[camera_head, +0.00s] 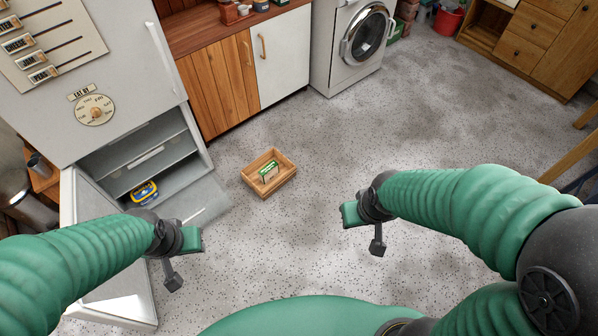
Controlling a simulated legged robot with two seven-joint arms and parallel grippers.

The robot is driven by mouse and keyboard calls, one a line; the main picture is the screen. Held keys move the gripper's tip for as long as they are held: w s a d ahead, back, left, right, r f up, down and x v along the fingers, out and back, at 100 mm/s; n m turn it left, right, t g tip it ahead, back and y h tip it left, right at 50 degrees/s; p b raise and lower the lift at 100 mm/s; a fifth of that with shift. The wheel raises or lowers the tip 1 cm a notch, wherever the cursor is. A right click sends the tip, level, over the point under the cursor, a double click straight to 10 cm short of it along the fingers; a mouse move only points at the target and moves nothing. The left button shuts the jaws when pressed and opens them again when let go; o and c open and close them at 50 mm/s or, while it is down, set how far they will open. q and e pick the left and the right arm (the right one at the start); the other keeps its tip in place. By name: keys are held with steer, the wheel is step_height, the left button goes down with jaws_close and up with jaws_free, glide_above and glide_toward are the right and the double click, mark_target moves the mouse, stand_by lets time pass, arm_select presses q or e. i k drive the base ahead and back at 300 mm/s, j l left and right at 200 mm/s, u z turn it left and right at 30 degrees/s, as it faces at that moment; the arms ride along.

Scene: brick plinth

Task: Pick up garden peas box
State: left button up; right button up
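A small green and white box (269,172), which looks like the garden peas box, sits inside a shallow wooden crate (284,186) on the floor. Its label is too small to read. My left gripper (181,260) is open and empty, below and to the left of the crate in the picture. My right gripper (364,228) is open and empty, to the right of and below the crate. Both grippers are well apart from the box.
A fridge (130,75) stands at left with its lower compartment and door (90,230) open; a blue and yellow tub (144,192) is inside. A wooden cabinet (215,90) and washing machine (345,50) stand behind. The speckled floor (310,130) around the crate's right is clear.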

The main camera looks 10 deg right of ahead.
mark_target(271, 169)
steer(key=u, duration=0.4)
steer(key=i+l+u, duration=0.25)
steer(key=i+u, duration=0.15)
steer(key=i, duration=0.2)
steer(key=i+l+u, duration=0.4)
steer(key=i+l, duration=0.65)
steer(key=i, duration=0.1)
